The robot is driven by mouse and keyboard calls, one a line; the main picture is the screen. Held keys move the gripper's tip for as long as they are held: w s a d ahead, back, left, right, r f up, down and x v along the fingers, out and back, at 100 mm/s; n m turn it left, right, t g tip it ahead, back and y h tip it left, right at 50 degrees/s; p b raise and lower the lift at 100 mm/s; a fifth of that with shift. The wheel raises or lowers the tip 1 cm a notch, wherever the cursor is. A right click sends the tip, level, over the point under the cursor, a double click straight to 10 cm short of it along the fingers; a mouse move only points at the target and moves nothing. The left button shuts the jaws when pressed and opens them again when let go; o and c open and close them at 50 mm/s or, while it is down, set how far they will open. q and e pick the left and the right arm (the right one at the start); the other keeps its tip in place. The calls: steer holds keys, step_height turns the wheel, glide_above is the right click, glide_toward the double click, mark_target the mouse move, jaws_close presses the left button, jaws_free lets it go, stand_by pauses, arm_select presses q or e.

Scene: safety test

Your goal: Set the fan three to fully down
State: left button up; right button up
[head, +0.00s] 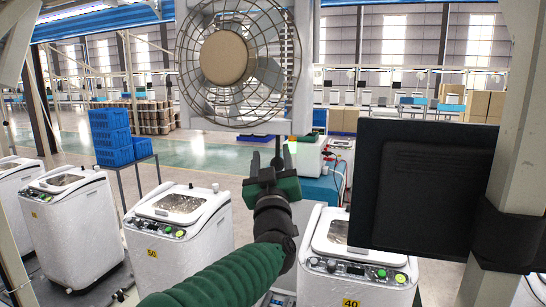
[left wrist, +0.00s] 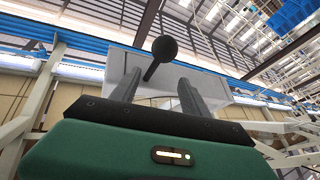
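A caged fan (head: 224,57) with a tan round hub hangs at the top of the head view, in front of my left gripper. No number shows on it. My left gripper (head: 272,160) points up just below the fan, its fingers apart. The left wrist view shows the two grey fingers of the left gripper (left wrist: 158,92) spread. A black ball-ended lever (left wrist: 164,48) stands out from a pale box (left wrist: 220,86) and appears between or just beyond the fingertips. I cannot tell whether they touch it. My right gripper is not in view.
A black panel (head: 425,185) on a pale post (head: 517,130) blocks the right side. White machines (head: 180,225) stand below, one marked 40 (head: 352,303). Blue crates (head: 112,137) are stacked at left. Open floor lies behind.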

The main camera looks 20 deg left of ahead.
arm_select(q)
steer(key=shift+d, duration=0.3)
steer(key=shift+c, duration=2.3)
steer(key=shift+a+f, duration=0.15)
steer(key=shift+a, duration=0.25)
steer(key=shift+c, duration=1.3)
steer(key=shift+w+a+f, duration=0.15)
steer(key=shift+w+a, duration=0.05)
steer(key=shift+a, duration=0.55)
jaws_close()
steer(key=shift+d, duration=1)
steer(key=shift+a, duration=0.4)
steer(key=shift+c, duration=1.8)
jaws_free()
steer(key=shift+s+a, duration=0.1)
steer(key=shift+a, duration=0.55)
steer(key=o, duration=1.2)
steer(key=shift+d, duration=0.8)
steer(key=b+v, duration=0.9)
steer(key=v, duration=0.7)
steer(key=shift+s+f+b, duration=0.1)
steer(key=shift+s+b, duration=0.2)
steer(key=shift+s, duration=0.1)
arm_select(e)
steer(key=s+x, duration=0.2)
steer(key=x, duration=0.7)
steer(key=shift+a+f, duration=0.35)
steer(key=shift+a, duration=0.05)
